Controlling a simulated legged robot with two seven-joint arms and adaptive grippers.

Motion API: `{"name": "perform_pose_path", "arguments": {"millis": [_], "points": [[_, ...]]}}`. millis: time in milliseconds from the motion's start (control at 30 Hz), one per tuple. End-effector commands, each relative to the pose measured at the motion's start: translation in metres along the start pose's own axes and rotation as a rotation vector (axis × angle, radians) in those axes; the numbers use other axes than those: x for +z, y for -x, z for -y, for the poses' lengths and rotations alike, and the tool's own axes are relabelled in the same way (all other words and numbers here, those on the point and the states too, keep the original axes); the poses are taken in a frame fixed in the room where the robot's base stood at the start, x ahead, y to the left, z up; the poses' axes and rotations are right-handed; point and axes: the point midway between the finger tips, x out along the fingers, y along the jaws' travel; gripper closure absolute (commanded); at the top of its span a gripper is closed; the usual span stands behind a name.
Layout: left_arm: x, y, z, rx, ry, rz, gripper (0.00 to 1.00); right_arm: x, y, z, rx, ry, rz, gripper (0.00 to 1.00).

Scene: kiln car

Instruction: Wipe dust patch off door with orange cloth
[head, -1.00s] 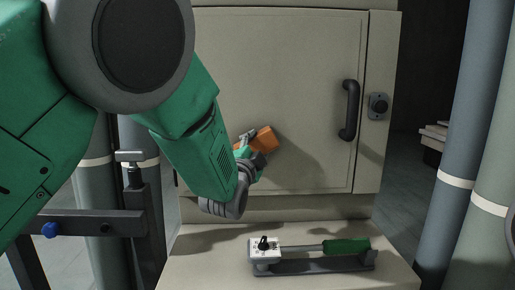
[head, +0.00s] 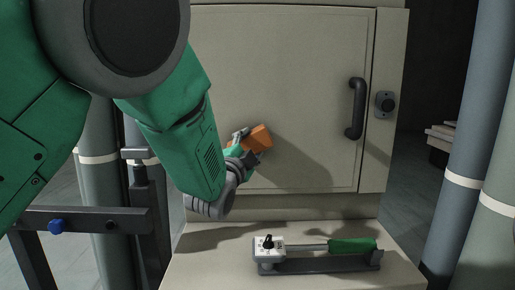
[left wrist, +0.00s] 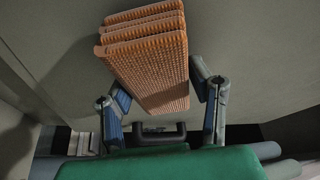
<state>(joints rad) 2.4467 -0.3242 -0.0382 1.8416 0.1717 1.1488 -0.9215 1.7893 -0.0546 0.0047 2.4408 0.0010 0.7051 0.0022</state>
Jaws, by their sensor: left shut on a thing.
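The orange cloth (head: 261,136) is a folded, ribbed pad held by my left gripper (head: 247,149) in front of the beige door (head: 290,60). The left wrist view shows the cloth (left wrist: 150,60) between the two fingers of the left gripper (left wrist: 163,95), which are shut on it. The cloth is close to the lower middle of the door; I cannot tell whether it touches. I cannot make out a dust patch; part of the door is hidden by my left arm. My right gripper is not in view.
Pipes (head: 474,110) stand at the right, and a dark frame (head: 90,222) at the lower left.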

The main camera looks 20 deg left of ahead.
Motion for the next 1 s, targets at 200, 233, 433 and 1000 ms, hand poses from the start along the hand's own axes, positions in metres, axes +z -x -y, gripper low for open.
{"name": "perform_pose_path", "arguments": {"millis": [200,233,433,1000], "points": [[0.015,0.006,0.008,-0.001,0.001,0.004,0.77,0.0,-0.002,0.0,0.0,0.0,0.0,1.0],[0.016,0.006,0.008,0.0,0.001,0.004,0.77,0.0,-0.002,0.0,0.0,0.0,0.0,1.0],[0.017,0.007,0.009,0.0,0.001,0.005,0.77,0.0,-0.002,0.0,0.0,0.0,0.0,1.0],[0.019,0.004,0.009,0.0,0.001,0.007,0.77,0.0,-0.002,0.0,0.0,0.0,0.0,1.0]]}}
